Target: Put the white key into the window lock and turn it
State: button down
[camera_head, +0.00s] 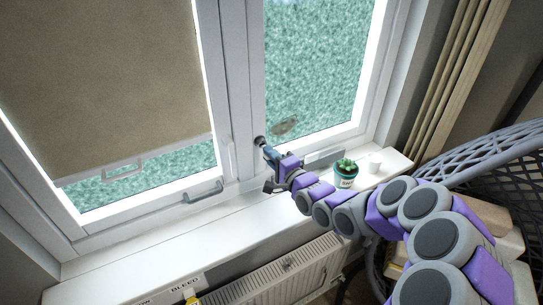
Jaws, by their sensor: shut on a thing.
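My purple and grey arm reaches from the lower right over the windowsill to the window's central frame. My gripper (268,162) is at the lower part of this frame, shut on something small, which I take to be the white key. The key itself is hidden or too small to make out. A dark round fitting (259,141), which looks like the window lock, is on the frame just beyond the gripper's tip. The tip is at or very close to it. I cannot tell whether the key is inside the lock.
A radiator (285,275) is below, and a dark mesh chair (480,160) is at right. The sill's left part is clear.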

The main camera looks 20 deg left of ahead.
jog(key=shift+p+x, duration=0.85)
jog(key=shift+x, duration=0.3)
jog(key=c, duration=1)
grip_release()
jog(key=shift+w, duration=0.15)
jog(key=shift+d, duration=0.1)
jog(key=b+v, duration=0.2)
jog(key=v, duration=1.5)
